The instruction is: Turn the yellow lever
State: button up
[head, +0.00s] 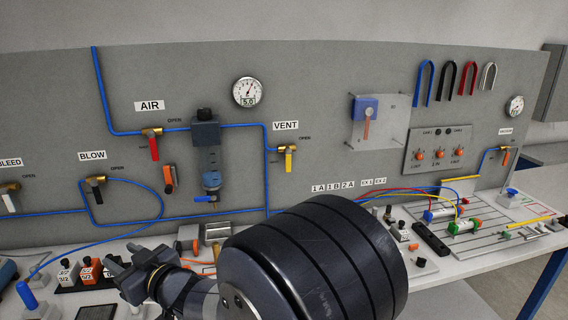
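The yellow lever (288,163) hangs down from a brass valve (284,149) on the grey wall panel, under the VENT label (286,126). The word OPEN is printed to the right of the valve. My gripper (122,256) is low at the left, over the bench and well to the left of and below the lever. Its two fingers point to the upper left and stand apart, with nothing seen between them. My large dark arm link covers part of the bench and the panel's lower edge below the lever.
A red lever (154,148) hangs at the AIR valve, left of the regulator (208,155). A black lever (97,194) is under BLOW. Blue tubing (266,170) runs just left of the yellow lever. Small blocks (88,272) stand on the bench near my gripper.

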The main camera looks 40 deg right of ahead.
aim_at(288, 150)
jog(key=i+l+z, duration=0.1)
jog(key=i+z, duration=0.5)
jog(key=k+l+z, duration=0.1)
jog(key=z, duration=1)
